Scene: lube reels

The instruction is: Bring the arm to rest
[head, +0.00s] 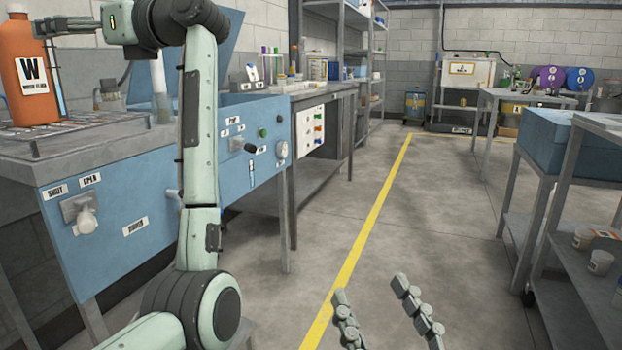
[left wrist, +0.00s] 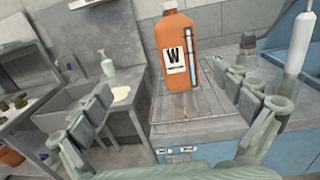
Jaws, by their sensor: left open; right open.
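My left arm (head: 200,130) is raised at the left of the head view, its upper part bent left toward an orange bottle (head: 30,75) with a "W" label. Nothing shows held. My right gripper (head: 369,288) is open and empty low in the head view, above the floor.
The bottle stands on a wire rack (left wrist: 158,115) on the blue-fronted bench (head: 130,215). A sink (left wrist: 75,95) with a soap bottle (left wrist: 106,66) is at left in the wrist view. A blue crate (head: 560,140) sits on the right-hand table. The floor aisle (head: 330,215) is clear.

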